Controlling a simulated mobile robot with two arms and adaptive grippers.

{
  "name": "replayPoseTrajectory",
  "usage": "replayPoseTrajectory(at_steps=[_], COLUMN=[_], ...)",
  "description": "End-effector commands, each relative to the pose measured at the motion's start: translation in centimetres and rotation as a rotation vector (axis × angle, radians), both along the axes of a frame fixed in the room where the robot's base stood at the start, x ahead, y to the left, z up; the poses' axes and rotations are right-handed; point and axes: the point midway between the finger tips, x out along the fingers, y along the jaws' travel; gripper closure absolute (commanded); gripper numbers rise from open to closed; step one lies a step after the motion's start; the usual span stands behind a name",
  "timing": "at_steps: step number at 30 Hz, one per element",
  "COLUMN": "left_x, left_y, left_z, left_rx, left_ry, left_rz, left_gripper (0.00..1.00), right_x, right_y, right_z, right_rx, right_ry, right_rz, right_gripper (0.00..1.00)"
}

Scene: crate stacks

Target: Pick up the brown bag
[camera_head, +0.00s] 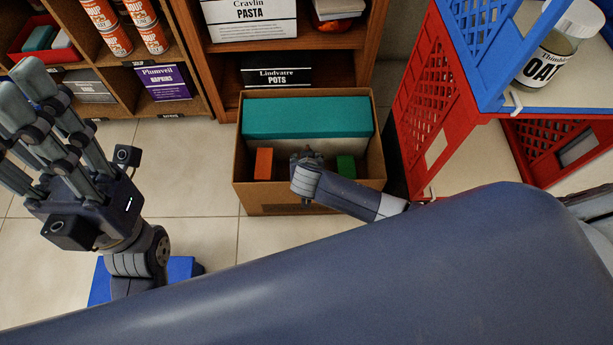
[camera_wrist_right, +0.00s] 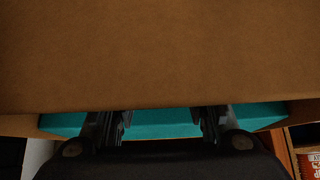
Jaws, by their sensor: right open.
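The brown bag (camera_head: 275,196) is an open-topped, box-like container standing upright on the tiled floor. It holds a large teal block (camera_head: 308,117), an orange block (camera_head: 263,164) and a green block (camera_head: 346,167). My right gripper (camera_head: 306,158) is over the bag's opening near its front wall, partly hidden by my own arm. In the right wrist view its two fingers (camera_wrist_right: 158,122) are apart, at the edge of a brown surface (camera_wrist_right: 160,60), with teal behind them. I cannot tell whether they touch the wall. My left gripper (camera_head: 38,108) is open and empty at the left, away from the bag.
A wooden shelf with soup cans (camera_head: 114,38) and a purple napkins box (camera_head: 166,84) stands behind, left. Red (camera_head: 433,110) and blue (camera_head: 482,45) crates stand close on the right, holding an oats jar (camera_head: 547,62). Floor left of the bag is clear.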

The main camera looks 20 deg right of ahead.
Motion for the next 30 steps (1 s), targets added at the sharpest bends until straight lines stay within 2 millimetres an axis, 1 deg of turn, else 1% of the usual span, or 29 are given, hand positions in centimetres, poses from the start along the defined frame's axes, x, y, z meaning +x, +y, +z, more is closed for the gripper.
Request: replayPoseTrajectory(at_steps=[4,5,6,8,9,10,26,30], left_x=[-0.01,0.0,-0.01,-0.02,-0.03,-0.03,-0.15,-0.14], left_y=[-0.01,0.0,-0.01,0.01,0.01,0.01,0.18,0.16], left_z=[0.08,0.09,0.09,0.11,0.11,0.11,0.25,0.41], left_rx=[0.0,0.0,0.0,0.0,0.0,0.0,-0.007,-0.006], left_ry=[0.0,0.0,0.0,0.0,0.0,-0.001,-0.006,-0.004], left_rz=[0.0,0.0,0.0,0.0,0.0,0.0,0.004,0.003], left_gripper=[0.6,0.6,0.6,0.6,0.6,0.6,0.6,0.6], right_x=[0.0,0.0,0.0,0.0,0.0,0.0,-0.03,-0.06], right_y=[0.0,0.0,0.0,0.0,0.0,0.0,-0.08,-0.08], right_z=[0.09,0.09,0.09,0.09,0.1,0.1,0.07,0.46], right_rx=[0.0,0.0,0.0,0.0,0.0,0.0,-0.003,-0.003], right_ry=[0.0,0.0,0.0,0.0,0.0,0.0,0.001,0.001], right_rz=[0.0,0.0,0.0,0.0,0.0,0.0,0.0,0.0], right_gripper=[0.58,0.65,0.74,0.87,0.96,1.0,1.0,1.0])
